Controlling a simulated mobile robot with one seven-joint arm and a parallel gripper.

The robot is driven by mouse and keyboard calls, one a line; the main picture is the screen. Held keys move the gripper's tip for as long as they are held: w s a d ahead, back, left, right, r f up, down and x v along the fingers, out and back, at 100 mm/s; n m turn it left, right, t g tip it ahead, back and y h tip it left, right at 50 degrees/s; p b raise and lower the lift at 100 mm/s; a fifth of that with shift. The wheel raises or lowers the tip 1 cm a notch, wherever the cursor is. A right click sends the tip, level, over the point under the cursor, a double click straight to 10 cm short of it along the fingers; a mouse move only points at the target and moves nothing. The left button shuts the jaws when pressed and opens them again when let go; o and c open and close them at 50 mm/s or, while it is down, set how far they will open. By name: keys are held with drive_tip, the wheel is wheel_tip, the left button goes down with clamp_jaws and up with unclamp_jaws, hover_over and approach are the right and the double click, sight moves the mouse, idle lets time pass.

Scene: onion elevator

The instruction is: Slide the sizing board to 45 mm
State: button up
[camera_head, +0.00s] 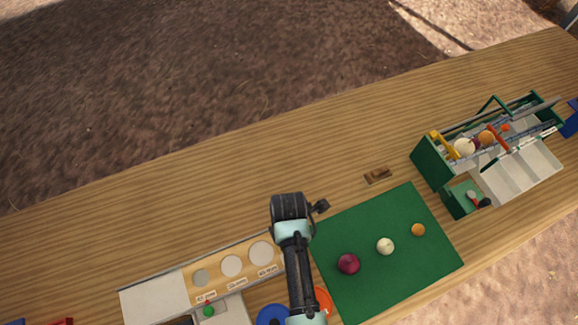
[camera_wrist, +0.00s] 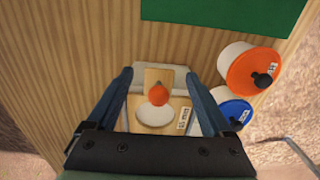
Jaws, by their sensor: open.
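The wooden sizing board (camera_head: 216,270) lies at the lower left of the head view, with several round openings in a row and small labels too blurred to read. Its right end is hidden by my arm. In the wrist view, the end of the board (camera_wrist: 179,104) shows with one pale round opening and a label beside it. An orange-red ball-shaped knob (camera_wrist: 158,95) stands by that opening. My gripper (camera_wrist: 158,80) is open, with one finger on each side of the knob and visible gaps between them. The fingers are hidden in the head view.
A green mat (camera_head: 378,285) holds a purple, a white and an orange ball. Orange-topped (camera_wrist: 250,70) and blue-topped (camera_wrist: 232,112) containers stand right of my fingers in the wrist view. A green-sided machine (camera_head: 429,164) stands at the right. The back of the table is clear.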

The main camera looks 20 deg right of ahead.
drive_tip(key=shift+r+p, duration=2.65)
drive_tip(key=shift+r, duration=0.25)
